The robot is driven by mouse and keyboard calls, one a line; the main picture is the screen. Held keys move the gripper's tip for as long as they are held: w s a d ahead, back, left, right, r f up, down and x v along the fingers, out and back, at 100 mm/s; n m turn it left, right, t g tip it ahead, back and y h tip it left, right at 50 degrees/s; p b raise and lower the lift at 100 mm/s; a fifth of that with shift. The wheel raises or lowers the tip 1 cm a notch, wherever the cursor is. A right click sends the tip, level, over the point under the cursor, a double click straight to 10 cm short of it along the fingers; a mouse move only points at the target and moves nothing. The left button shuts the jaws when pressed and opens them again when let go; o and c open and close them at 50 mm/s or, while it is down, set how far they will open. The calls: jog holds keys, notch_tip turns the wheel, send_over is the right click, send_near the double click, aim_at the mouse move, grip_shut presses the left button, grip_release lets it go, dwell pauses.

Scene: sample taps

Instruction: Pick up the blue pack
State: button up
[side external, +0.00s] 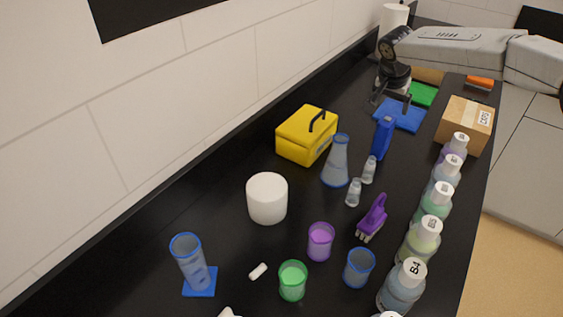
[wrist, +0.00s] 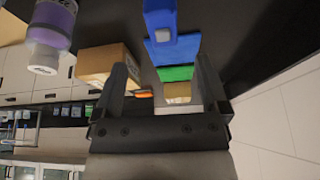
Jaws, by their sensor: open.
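Two blue things could be the blue pack, and I cannot tell which is meant. One is a narrow upright blue block (side external: 382,139) on the black bench; it also shows at the top of the wrist view (wrist: 160,15). The other is a flat blue slab (side external: 402,117) lying behind it, seen beyond the block in the wrist view (wrist: 172,51).
A green slab (side external: 423,94) lies behind the blue one. A cardboard box (side external: 466,124) stands to the right, with several white-capped bottles (side external: 435,205) along the front edge. A flask (side external: 337,163) and yellow case (side external: 306,136) stand left, near the wall.

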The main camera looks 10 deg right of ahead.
aim_at(388, 120)
jog(key=shift+x, duration=3.9)
jog(key=shift+a, duration=0.2)
grip_shut()
